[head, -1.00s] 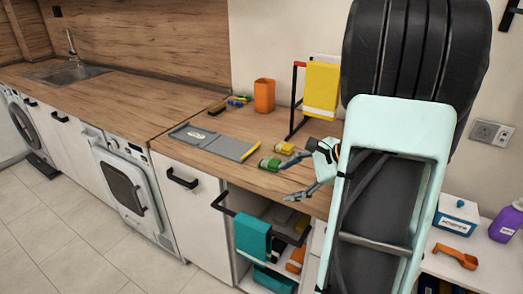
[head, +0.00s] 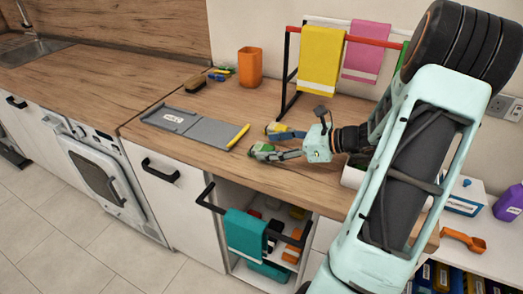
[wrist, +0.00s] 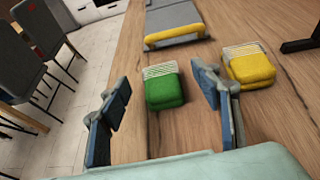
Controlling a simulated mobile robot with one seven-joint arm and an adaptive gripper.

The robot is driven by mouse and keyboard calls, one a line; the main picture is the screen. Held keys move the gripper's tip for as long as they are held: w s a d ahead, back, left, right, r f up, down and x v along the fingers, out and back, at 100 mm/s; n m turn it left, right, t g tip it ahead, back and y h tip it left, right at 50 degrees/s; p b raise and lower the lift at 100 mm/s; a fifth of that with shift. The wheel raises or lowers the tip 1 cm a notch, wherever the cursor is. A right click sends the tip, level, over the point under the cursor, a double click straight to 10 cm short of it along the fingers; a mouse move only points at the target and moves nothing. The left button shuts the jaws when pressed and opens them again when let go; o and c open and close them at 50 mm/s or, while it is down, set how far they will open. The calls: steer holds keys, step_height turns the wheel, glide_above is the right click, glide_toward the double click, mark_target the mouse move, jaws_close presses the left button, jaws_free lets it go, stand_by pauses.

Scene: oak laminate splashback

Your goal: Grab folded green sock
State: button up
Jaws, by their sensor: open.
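The folded green sock (wrist: 165,90), with a pale striped cuff, lies on the wooden counter. In the wrist view it lies between and just ahead of the two open fingers of my gripper (wrist: 162,82), with bare counter showing on both sides of it. No contact is visible. In the head view my gripper (head: 265,140) is low over the counter and its fingers partly hide the green sock (head: 262,147). A folded yellow sock (wrist: 250,66) lies just right of the right finger in the wrist view.
A grey folding board (head: 196,127) with a yellow strip lies left of the socks. A rack with a yellow towel (head: 320,62) and a pink towel (head: 366,50) stands behind. An orange cup (head: 250,62) and a brush (head: 196,84) are farther back. A teal cloth (head: 246,234) hangs below.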

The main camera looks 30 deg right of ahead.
mark_target(260, 147)
steer(key=x, duration=0.4)
steer(key=shift+w+a+f, duration=0.1)
steer(key=shift+w+a, duration=0.05)
steer(key=c, duration=1)
